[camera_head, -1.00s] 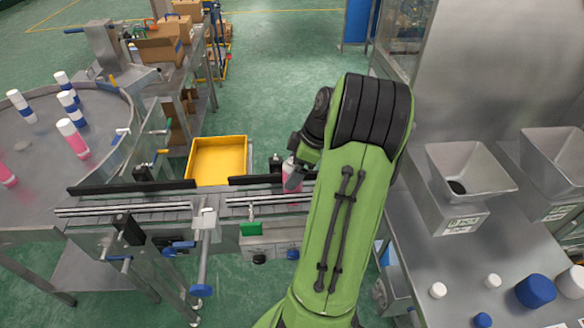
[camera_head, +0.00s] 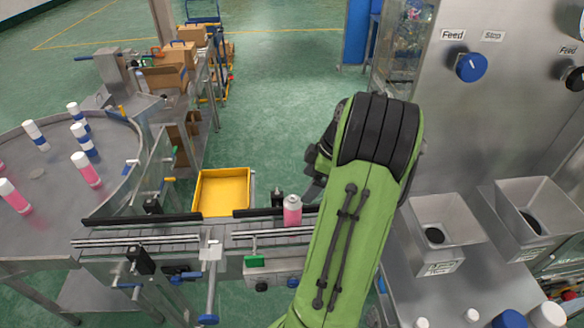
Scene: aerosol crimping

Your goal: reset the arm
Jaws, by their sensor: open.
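My green and black arm reaches up through the middle of the head view. My gripper (camera_head: 312,188) shows only in part at the arm's left side, mostly hidden behind the arm's black joint. It is open, just right of a pink can with a silvery top (camera_head: 292,211). The can stands upright on the conveyor (camera_head: 150,232), and the gripper appears apart from it.
A yellow tray (camera_head: 222,192) lies behind the conveyor. A round steel table (camera_head: 50,190) with several pink and blue cans is at left. Steel hoppers (camera_head: 440,225) and a panel with a blue knob (camera_head: 471,67) are at right.

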